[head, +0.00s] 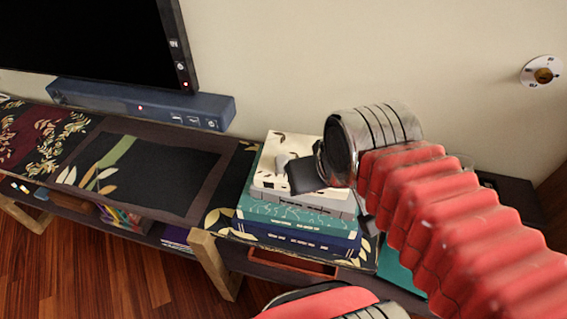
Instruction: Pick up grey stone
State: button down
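A small light grey lump (283,160), which looks like the grey stone, shows on top of the stack of books. It is partly covered by a dark finger of my gripper, and I cannot tell whether they touch. My gripper (336,202) hangs over the right side of the stack. One dark finger is at the upper left and another dark piece, which looks like the second finger, is at the lower right, with a wide gap between them. Nothing shows held in that gap, though my wrist and arm hide part of the area.
The book stack (292,228) stands on a low patterned bench (160,215) against the wall. A screen (90,40) and a blue soundbar (140,103) are to the left. A small drawer or tray (292,263) is below the books.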

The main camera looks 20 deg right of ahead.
aim_at(281, 161)
jog(key=u, duration=0.1)
jog(key=k, duration=0.85)
jog(key=u, duration=0.65)
jog(key=i, duration=1)
